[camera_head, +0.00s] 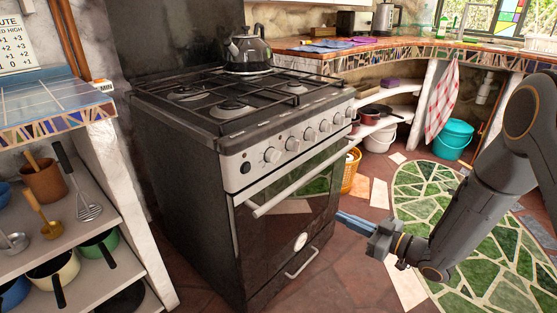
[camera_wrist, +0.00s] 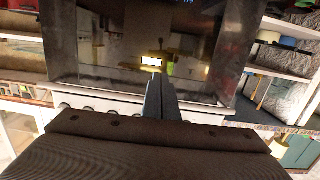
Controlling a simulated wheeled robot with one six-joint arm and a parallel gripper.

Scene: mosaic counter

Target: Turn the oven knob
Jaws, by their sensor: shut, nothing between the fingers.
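The stove (camera_head: 180,180) stands at the centre-left of the head view, dark with a pale front panel. Several round knobs (camera_head: 292,144) sit in a row along that panel; which one is the oven knob I cannot tell. The wrist view looks upside down, and part of the knob row (camera_wrist: 92,108) shows there above the wrist housing. The oven door (camera_head: 290,220) is shut, with a long bar handle (camera_head: 300,180). My gripper (camera_head: 343,216) is shut and empty, low in front of the door's right side and below the knobs. Its fingers show in the wrist view (camera_wrist: 158,85).
A kettle (camera_head: 247,50) stands on the back of the stove. At left, a shelf (camera_head: 125,185) holds pots and utensils. Behind my arm are a yellow basket (camera_head: 351,170), a teal bucket (camera_head: 453,139) and a white bucket (camera_head: 380,138). The red floor before the oven looks clear.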

